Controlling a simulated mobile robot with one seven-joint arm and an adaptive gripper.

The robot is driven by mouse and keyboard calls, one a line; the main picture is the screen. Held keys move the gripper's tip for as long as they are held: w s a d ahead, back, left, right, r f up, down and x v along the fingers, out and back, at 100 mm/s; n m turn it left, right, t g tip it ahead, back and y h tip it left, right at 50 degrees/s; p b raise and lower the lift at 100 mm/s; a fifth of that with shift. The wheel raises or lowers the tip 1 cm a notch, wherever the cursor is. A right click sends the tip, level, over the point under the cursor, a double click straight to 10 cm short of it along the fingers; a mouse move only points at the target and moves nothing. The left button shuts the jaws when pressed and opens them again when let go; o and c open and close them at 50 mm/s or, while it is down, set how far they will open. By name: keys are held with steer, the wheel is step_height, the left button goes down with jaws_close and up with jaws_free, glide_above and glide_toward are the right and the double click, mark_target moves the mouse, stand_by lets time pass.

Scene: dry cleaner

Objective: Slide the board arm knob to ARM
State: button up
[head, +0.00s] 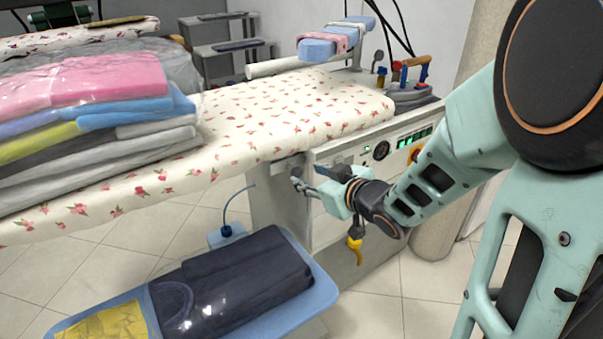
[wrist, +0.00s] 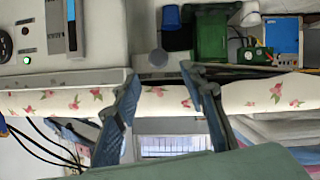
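In the head view a grey knob (head: 297,171) sits under the board edge, left of the panel. My gripper (head: 308,181) is close in front of it. In the wrist view my gripper (wrist: 160,76) has its fingers spread apart with nothing held. The knob appears beyond the fingertips, between them; contact cannot be told.
The floral ironing board (head: 285,112) carries folded clothes (head: 95,110) at left. The control panel (head: 395,147) has a gauge and green lights. A blue tray (head: 317,297) with a dark bagged garment lies below the gripper. Tiled floor is clear right of the tray.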

steer(key=v, duration=0.4)
steer(key=shift+s+d, duration=0.1)
steer(key=shift+s, duration=0.05)
